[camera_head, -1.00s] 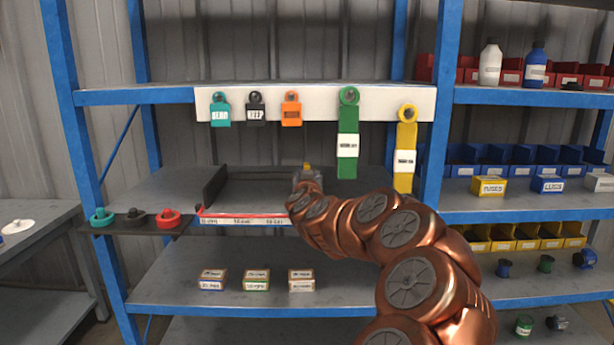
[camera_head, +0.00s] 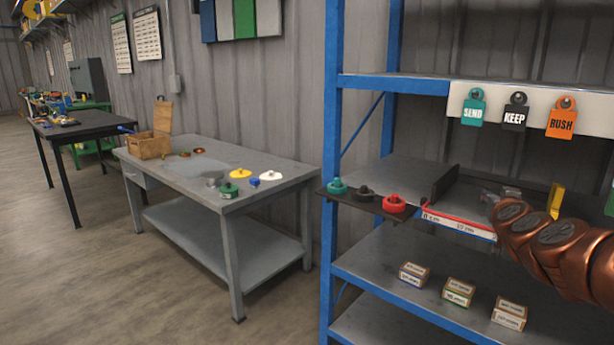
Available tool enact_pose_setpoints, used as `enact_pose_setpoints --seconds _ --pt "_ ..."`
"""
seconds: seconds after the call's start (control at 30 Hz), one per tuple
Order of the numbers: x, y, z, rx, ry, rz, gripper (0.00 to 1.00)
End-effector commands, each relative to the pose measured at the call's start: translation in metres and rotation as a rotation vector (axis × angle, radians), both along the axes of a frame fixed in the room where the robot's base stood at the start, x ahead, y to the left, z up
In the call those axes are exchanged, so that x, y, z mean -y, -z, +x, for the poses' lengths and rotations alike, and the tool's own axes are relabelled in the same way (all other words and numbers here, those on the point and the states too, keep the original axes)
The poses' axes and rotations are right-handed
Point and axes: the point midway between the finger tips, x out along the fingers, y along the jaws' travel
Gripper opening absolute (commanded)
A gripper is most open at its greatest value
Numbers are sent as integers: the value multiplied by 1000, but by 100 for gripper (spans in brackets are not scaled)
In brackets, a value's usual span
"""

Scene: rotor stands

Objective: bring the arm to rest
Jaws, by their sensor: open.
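My copper-coloured arm (camera_head: 565,245) reaches in from the right edge over the middle shelf of the blue rack. My gripper (camera_head: 494,195) is at its far end, grey and small, behind the red-edged label strip (camera_head: 458,222). The jaws are open, though the wrist partly hides them. I see nothing held in them. A yellow upright piece (camera_head: 556,200) shows just behind the arm; I cannot tell whether it touches the arm.
Green (camera_head: 337,187), black (camera_head: 364,193) and red (camera_head: 393,204) knobbed pieces sit on a side ledge. Small boxes (camera_head: 459,291) stand below. A grey workbench (camera_head: 290,172) is left; floor before it is clear.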

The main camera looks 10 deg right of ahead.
Motion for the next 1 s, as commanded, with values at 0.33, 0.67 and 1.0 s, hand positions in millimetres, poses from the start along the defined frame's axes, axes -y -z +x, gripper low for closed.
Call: enact_pose_setpoints --seconds 0.33,0.67,1.0 --pt "-208 52 22 -259 -449 151 46" --pt "-362 138 -72 -705 -715 300 46" --pt "-414 210 -247 -1276 -683 414 46"
